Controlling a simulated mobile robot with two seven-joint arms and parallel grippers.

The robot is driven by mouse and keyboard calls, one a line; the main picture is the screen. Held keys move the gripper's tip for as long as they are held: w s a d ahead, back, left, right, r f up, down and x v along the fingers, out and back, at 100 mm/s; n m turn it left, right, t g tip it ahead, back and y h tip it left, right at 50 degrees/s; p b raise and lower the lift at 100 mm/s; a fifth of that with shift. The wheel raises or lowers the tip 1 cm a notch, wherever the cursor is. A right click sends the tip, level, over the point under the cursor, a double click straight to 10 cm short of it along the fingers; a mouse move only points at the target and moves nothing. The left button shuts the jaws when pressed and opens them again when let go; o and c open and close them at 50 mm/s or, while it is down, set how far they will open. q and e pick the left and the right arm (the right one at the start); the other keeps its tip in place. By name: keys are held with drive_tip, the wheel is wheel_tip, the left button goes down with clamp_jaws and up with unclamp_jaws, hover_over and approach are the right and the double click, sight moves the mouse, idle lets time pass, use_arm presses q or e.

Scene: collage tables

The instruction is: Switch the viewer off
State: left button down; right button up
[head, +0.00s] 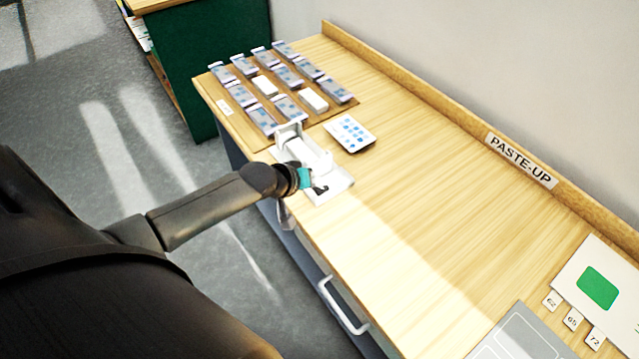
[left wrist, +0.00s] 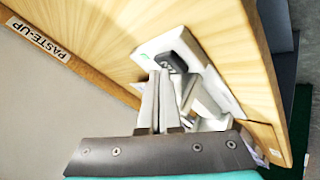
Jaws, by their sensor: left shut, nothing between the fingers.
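The viewer (head: 338,183) is a white device near the left-hand front edge of the wooden table. It has a flat base and a raised white body. In the left wrist view its white base (left wrist: 150,48) carries a dark switch (left wrist: 170,62) and a small green mark. My left gripper (head: 314,184) is at the near end of the viewer's base. Its fingers (left wrist: 158,76) are shut and empty, with the tips close beside the dark switch. I cannot tell whether they touch it, or which way the switch is set. My right gripper is not in view.
A card with blue dots (head: 349,132) lies behind the viewer. Several small packets and two white blocks lie on a brown mat (head: 332,112) at the far left. A PASTE-UP label (head: 521,161) is on the back ledge. The table's middle is clear. A drawer handle (head: 343,306) juts from the front.

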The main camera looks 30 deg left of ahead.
sight(318, 190)
use_arm(q)
drive_tip(key=shift+f, duration=0.25)
idle(0.4)
drive_tip(key=shift+r, duration=0.1)
drive_tip(key=shift+r+p, duration=0.6)
drive_tip(key=shift+p, duration=0.3)
wheel_tip(318, 190, up, 6)
drive_tip(key=p, duration=0.6)
drive_tip(key=shift+p, duration=0.3)
